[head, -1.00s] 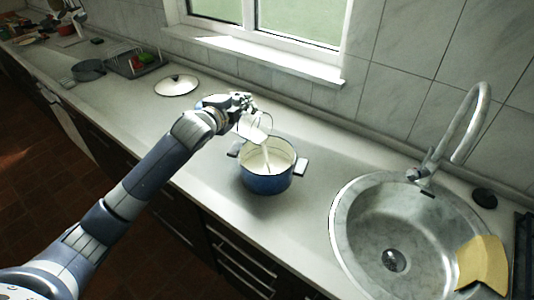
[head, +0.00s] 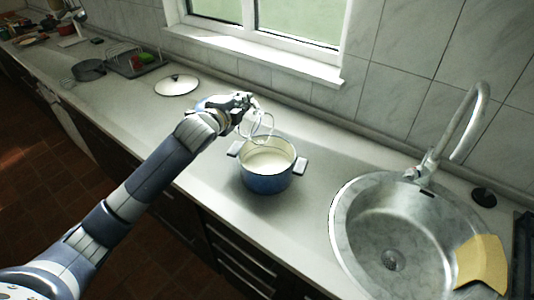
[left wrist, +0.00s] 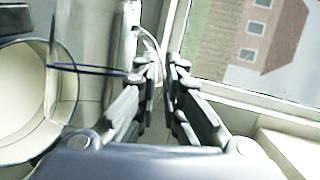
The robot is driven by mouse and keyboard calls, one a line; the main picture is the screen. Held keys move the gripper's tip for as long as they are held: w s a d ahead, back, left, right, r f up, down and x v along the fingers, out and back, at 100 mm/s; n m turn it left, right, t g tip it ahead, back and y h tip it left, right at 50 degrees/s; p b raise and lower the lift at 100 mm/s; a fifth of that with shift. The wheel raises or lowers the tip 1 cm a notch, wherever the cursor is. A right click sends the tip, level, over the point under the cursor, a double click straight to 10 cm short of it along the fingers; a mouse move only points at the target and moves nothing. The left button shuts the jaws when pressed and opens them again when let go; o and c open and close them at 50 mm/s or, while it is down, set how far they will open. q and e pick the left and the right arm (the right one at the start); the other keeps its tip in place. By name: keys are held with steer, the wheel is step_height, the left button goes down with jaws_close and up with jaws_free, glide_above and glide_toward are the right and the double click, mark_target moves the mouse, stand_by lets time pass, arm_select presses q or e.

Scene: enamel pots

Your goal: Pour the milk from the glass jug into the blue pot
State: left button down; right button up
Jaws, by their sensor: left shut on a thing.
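The blue enamel pot (head: 266,182) stands upright on the counter with its cream inside showing and white milk (head: 268,161) in it. My left gripper (head: 244,101) is above and behind the pot's left side, shut on the glass jug (head: 262,124). The jug is clear, tilted over the pot, and looks empty; no stream of milk shows. In the left wrist view the fingers (left wrist: 164,72) are close together, and the jug's outline there is hard to make out. My right gripper is not in view.
A pale lid (head: 177,85) lies on the counter behind and left of the pot. The sink (head: 405,235) with its tap (head: 470,120) is to the right, with a yellow cloth (head: 482,262) at its edge. A dark pan (head: 89,70) and a dish rack (head: 133,62) are farther left.

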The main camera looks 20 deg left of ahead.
arm_select(q)
steer(key=a, duration=0.1)
steer(key=w+a+f+n+b, duration=0.1)
steer(key=a, duration=0.1)
steer(key=w+a+f+n+g, duration=0.1)
steer(key=shift+w+a+h, duration=0.1)
steer(key=shift+a+h, duration=0.3)
steer(key=shift+w+a+r+p, duration=0.15)
steer(key=shift+a+r+p, duration=0.05)
steer(key=shift+r+p, duration=0.2)
steer(key=shift+w+a+n+h+p, duration=0.2)
steer(key=shift+a+n+h+p, duration=0.1)
steer(key=shift+a+n+p, duration=0.25)
steer(key=shift+w+a+f+n+g+p, duration=0.2)
steer(key=shift+a+f+n+g+p, duration=0.1)
steer(key=shift+a+n+p, duration=0.1)
steer(key=w+a+f+n+g+h+b, duration=0.3)
steer(key=w+a+f+n+h+b, duration=0.1)
steer(key=b, duration=1.1)
steer(key=a+f+n+h, duration=0.1)
steer(key=a+n+h, duration=0.1)
steer(key=a+n, duration=0.1)
steer(key=shift+a, duration=0.75)
